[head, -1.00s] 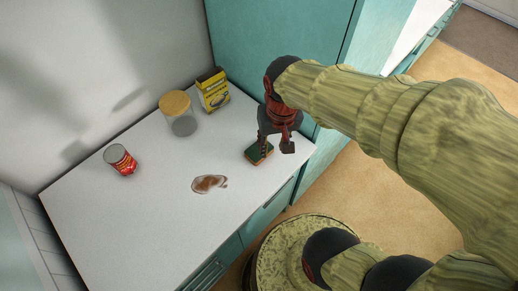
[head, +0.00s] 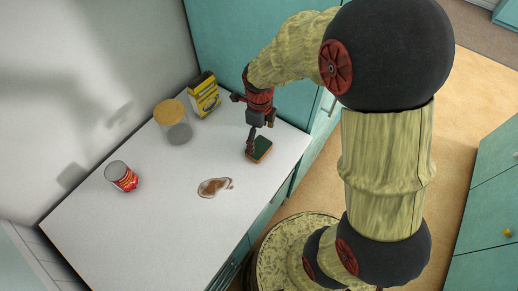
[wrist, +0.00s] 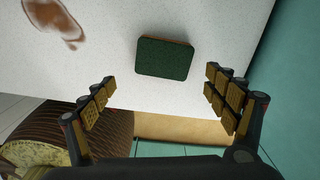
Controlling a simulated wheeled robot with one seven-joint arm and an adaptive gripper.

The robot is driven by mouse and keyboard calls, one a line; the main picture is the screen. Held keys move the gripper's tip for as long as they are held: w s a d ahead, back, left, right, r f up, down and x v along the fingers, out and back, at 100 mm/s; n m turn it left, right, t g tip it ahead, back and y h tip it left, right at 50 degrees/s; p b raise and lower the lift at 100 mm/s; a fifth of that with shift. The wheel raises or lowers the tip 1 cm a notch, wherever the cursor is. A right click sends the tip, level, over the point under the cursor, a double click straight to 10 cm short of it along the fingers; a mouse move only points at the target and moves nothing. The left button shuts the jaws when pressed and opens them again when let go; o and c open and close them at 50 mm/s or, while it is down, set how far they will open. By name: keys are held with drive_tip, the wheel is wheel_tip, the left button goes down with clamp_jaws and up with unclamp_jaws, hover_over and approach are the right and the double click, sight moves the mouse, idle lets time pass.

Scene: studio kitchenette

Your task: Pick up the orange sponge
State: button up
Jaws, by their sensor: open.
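The orange sponge (head: 260,149) lies flat on the white counter, with a dark green scouring top and an orange edge. It also shows in the wrist view (wrist: 165,59), ahead of the fingers and between their lines. My gripper (head: 253,143) is over the counter at the sponge's left side in the head view. In the wrist view my gripper (wrist: 162,97) has its fingers spread wide, with nothing between the tips. The sponge's far side is narrow in that view, and I cannot tell the exact height of the fingers above it.
A brown spill (head: 215,187) is on the counter left of the sponge. A teal cabinet (head: 225,40) rises behind the counter.

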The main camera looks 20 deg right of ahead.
sight(260, 148)
drive_tip(key=shift+o, duration=0.4)
drive_tip(key=m, duration=0.2)
drive_tip(key=shift+w+m, duration=0.1)
drive_tip(key=shift+m, duration=0.2)
drive_tip(key=shift+w+d+f+b, duration=0.1)
drive_tip(key=shift+f+b, duration=0.3)
drive_tip(key=shift+f, duration=1.55)
drive_tip(key=shift+w+d+f+b, duration=0.1)
drive_tip(key=shift+f+b, duration=0.3)
drive_tip(key=shift+f, duration=1.55)
drive_tip(key=shift+s, duration=0.1)
drive_tip(key=c, duration=0.3)
drive_tip(key=c, duration=0.4)
drive_tip(key=shift+c, duration=0.5)
